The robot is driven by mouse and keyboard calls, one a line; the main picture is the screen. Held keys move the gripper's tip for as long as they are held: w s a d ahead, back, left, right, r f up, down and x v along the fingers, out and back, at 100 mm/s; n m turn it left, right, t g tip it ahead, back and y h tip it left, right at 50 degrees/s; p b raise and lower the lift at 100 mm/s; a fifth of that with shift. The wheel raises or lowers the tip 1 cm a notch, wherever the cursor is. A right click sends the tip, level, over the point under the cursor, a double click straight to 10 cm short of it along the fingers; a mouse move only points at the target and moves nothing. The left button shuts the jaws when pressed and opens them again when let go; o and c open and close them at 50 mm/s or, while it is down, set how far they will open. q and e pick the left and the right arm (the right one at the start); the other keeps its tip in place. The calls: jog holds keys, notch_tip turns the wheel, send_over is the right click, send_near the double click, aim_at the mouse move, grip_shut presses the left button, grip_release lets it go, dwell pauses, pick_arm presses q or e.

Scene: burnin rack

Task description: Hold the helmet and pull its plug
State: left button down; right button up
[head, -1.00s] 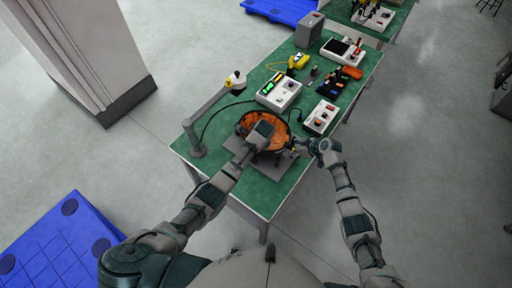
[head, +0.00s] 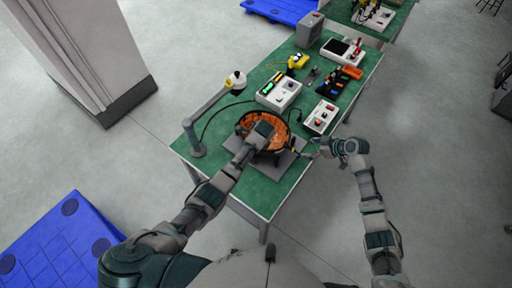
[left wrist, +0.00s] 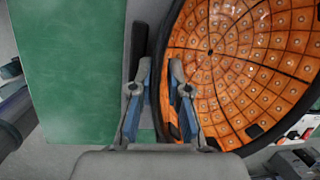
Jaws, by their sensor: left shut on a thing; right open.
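The helmet (head: 248,123) lies open side up on a grey stand (head: 290,158) at the near end of the green table. It has an orange tiled inside and a black rim. My left gripper (left wrist: 159,84) is shut on the helmet's rim, one finger inside and one outside; the orange inside (left wrist: 240,60) fills the right of the left wrist view. My right gripper (head: 316,148) is open, to the right of the helmet and apart from it, by the table's right edge. I cannot make out the plug; it is too small or hidden.
The green table (head: 207,146) also bears a lamp arm (head: 197,140), a box with a green display (head: 279,92), a control box with knobs (head: 320,117) and an orange-blue item (head: 335,82). A blue pallet (head: 60,245) lies on the floor at left. Floor right of the table is clear.

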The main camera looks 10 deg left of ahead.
jog(key=shift+s+d+r, duration=0.15)
jog(key=shift+d+r, duration=0.1)
jog(key=shift+r, duration=0.1)
pick_arm(q)
jog(key=c, duration=1.1)
grip_release()
jog(key=shift+o, duration=0.2)
